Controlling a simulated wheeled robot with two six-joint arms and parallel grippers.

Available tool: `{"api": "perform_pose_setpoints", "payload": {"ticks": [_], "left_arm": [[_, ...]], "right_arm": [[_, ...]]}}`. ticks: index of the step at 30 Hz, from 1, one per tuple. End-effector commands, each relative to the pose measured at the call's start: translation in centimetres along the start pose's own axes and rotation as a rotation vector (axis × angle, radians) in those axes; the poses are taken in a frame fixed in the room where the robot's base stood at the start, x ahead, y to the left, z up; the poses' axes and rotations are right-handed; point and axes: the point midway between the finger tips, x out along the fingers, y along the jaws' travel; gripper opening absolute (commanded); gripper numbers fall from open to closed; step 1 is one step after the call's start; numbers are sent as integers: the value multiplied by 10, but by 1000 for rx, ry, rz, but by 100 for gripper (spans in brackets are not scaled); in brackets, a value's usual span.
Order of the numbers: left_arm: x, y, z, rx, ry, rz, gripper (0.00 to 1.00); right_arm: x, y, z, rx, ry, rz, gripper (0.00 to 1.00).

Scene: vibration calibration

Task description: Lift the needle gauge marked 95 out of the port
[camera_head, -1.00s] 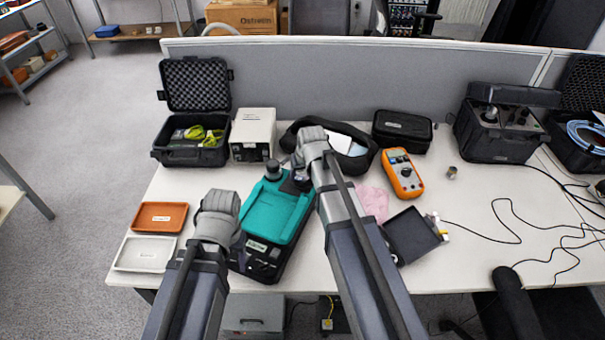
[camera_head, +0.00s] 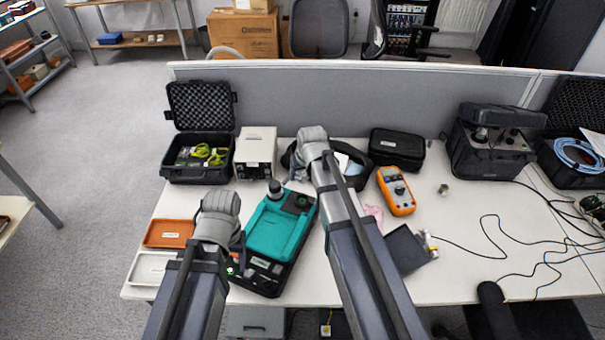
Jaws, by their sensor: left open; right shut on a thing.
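A teal and black case-like unit (camera_head: 278,228) sits on the table between my two arms. A dark grey cylinder (camera_head: 274,189) stands near its far edge, and a dark round spot (camera_head: 302,201) lies to its right. I cannot tell which part is the port, and I read no 95 anywhere. My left gripper (camera_head: 220,205) is over the unit's left side; it is open, its fingertips mostly hidden by its own wrist. My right gripper (camera_head: 313,138) is beyond the unit, in front of the black bag. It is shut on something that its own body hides.
Behind stand an open black case (camera_head: 199,168), a white box (camera_head: 256,150), a black bag (camera_head: 350,172) and a black pouch (camera_head: 397,149). An orange meter (camera_head: 396,190) and dark pad (camera_head: 405,250) lie right. Orange (camera_head: 170,233) and white (camera_head: 152,268) trays lie left.

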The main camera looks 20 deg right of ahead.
Motion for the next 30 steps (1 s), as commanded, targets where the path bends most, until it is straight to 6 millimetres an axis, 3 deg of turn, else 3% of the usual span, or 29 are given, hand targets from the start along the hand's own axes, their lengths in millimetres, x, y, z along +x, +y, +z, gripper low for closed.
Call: {"api": "perform_pose_setpoints", "payload": {"ticks": [21,30], "left_arm": [[-38,-4,2,0,0,0,62],[-39,-4,2,0,0,0,62]], "right_arm": [[-35,0,-14,0,0,0,1],[-36,0,-15,0,0,0,1]]}}
